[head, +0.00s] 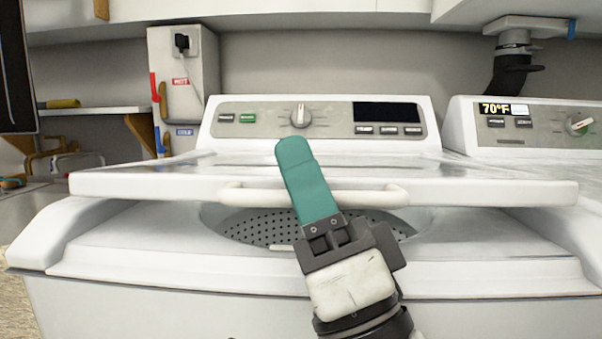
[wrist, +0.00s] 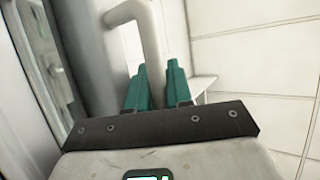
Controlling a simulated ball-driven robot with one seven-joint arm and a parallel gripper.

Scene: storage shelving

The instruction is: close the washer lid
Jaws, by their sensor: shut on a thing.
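The washer lid (head: 130,184) is a white, nearly level panel held partly open above the drum opening, with a gap under its front edge. A white bar handle (head: 375,198) runs along its front; it also shows in the wrist view (wrist: 150,40). My gripper (head: 293,160) reaches up from below, its teal fingers crossing the handle near its middle. In the wrist view, the fingers (wrist: 157,80) are on either side of the handle, shut on it. The perforated drum (head: 255,226) shows beneath the lid; most of it is hidden.
The washer's control panel (head: 340,119) stands behind the lid. A second machine (head: 545,125) with a lit display stands close at the right. A white shelf (head: 95,111) and a sink area (head: 40,197) are at the left. Cabinets (head: 250,8) hang above.

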